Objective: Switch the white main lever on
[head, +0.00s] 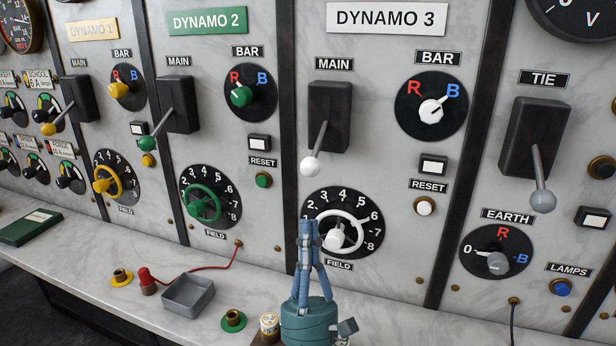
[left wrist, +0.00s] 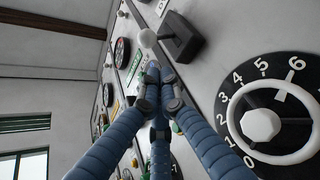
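The white main lever (head: 311,164) is on the Dynamo 3 panel, on a black switch box (head: 329,112) under a MAIN label. Its arm slants down and its white ball knob hangs at the bottom. In the left wrist view the white knob (left wrist: 148,38) shows just beyond the fingertips, with its black box (left wrist: 182,36) beside it. My left gripper (head: 308,228) is below the knob, in front of the white field wheel (head: 345,222). Its blue fingers are together and hold nothing that I can see. The fingertips (left wrist: 154,76) look apart from the knob. My right gripper is not in view.
The white bar selector (head: 432,110) and reset button (head: 424,207) lie right of the lever. The grey-knobbed tie lever (head: 543,198) is further right, the green main lever (head: 147,143) left. A grey tray (head: 188,296) and sockets are on the ledge below.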

